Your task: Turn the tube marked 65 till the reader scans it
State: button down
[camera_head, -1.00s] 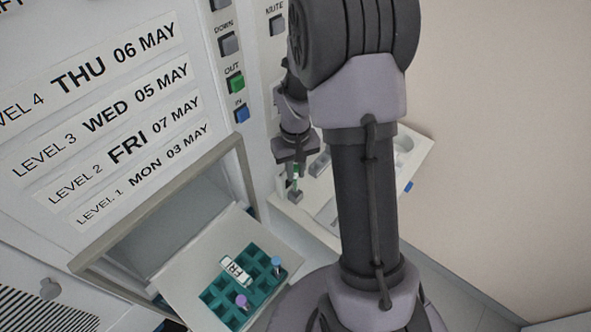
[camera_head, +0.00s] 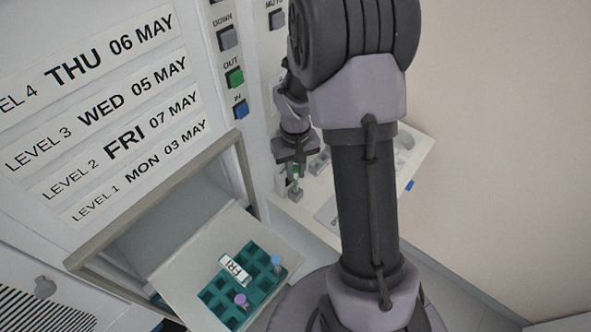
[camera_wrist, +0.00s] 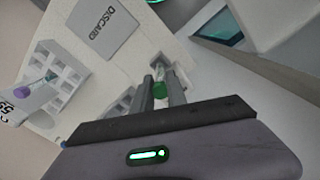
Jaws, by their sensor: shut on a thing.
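My gripper (camera_wrist: 161,92) is shut on a green-capped tube (camera_wrist: 160,90) in the wrist view. The tube's lower end is at a small pale block (camera_wrist: 158,62) on the white shelf. In the head view my gripper (camera_head: 295,165) and the tube (camera_head: 296,172) are small, above a small grey block (camera_head: 295,194). No number is readable on the held tube, and I cannot tell whether the block is the reader.
A white rack (camera_wrist: 58,68) and a DISCARD plate (camera_wrist: 105,30) are on the shelf. The arm hides part of the shelf.

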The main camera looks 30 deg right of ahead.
jog(key=shift+f, duration=0.45)
jog(key=shift+f+b, duration=0.1)
jog(key=shift+b, duration=0.25)
jog(key=shift+f+b, duration=0.45)
jog(key=shift+f, duration=0.05)
jog(key=c, duration=1.3)
grip_release()
jog(key=shift+o, duration=0.2)
jog(key=shift+r, duration=0.1)
notch_tip(320, 180, up, 17)
jog(key=p, duration=0.4)
jog(key=shift+r, duration=0.15)
